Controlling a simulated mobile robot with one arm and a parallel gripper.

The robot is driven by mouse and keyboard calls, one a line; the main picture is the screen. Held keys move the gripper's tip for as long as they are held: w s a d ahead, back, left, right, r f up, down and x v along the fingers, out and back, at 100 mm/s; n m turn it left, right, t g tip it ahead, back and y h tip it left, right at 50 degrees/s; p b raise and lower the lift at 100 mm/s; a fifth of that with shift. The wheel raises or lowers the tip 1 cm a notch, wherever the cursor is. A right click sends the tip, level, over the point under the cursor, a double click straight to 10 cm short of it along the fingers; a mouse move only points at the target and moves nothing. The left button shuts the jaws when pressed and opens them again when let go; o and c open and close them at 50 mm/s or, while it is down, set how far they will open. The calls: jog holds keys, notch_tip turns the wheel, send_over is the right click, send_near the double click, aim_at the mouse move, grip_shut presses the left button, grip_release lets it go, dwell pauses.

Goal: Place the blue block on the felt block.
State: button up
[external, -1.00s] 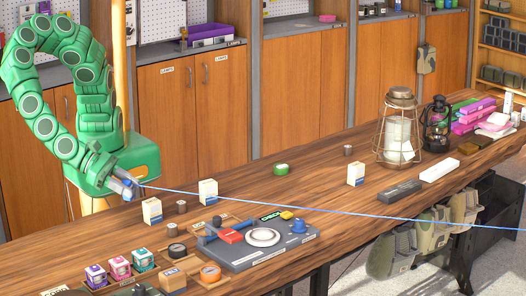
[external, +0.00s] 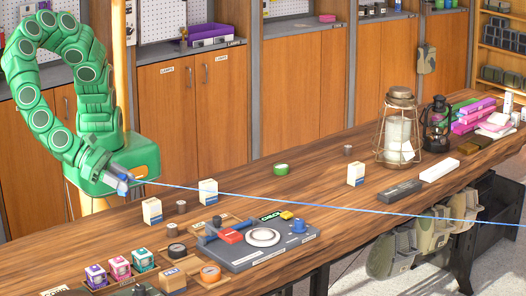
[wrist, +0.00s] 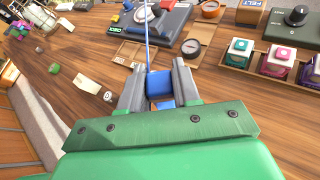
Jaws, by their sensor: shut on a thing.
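My gripper (external: 122,186) is at the left of the external view, above the left end of the counter. In the wrist view its two grey fingers (wrist: 159,84) are shut on the blue block (wrist: 160,86), which sits between the tips. In the external view the block is mostly hidden by the fingers. The felt block (external: 173,280) is a tan block with a white label, near the counter's front edge. It also shows at the top of the wrist view, labelled FELT (wrist: 241,12). The held block is apart from it.
A thin blue line (external: 300,203) runs from my gripper across the counter to the right. White cartons (external: 152,210) and a lantern (external: 399,130) stand farther off.

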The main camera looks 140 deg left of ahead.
jog(key=w+r+n+y, duration=0.1)
jog(key=w+r+n, duration=0.35)
jog(key=w, duration=1.05)
send_over(173, 272)
jog(key=shift+m+g, duration=0.4)
jog(key=shift+m, duration=0.05)
jog(key=shift+s+f, duration=0.2)
jog(key=shift+f, duration=4.2)
jog(key=shift+w, duration=0.1)
jog(key=shift+w+f, duration=0.1)
jog(key=shift+f, duration=1.65)
jog(key=shift+f, duration=0.1)
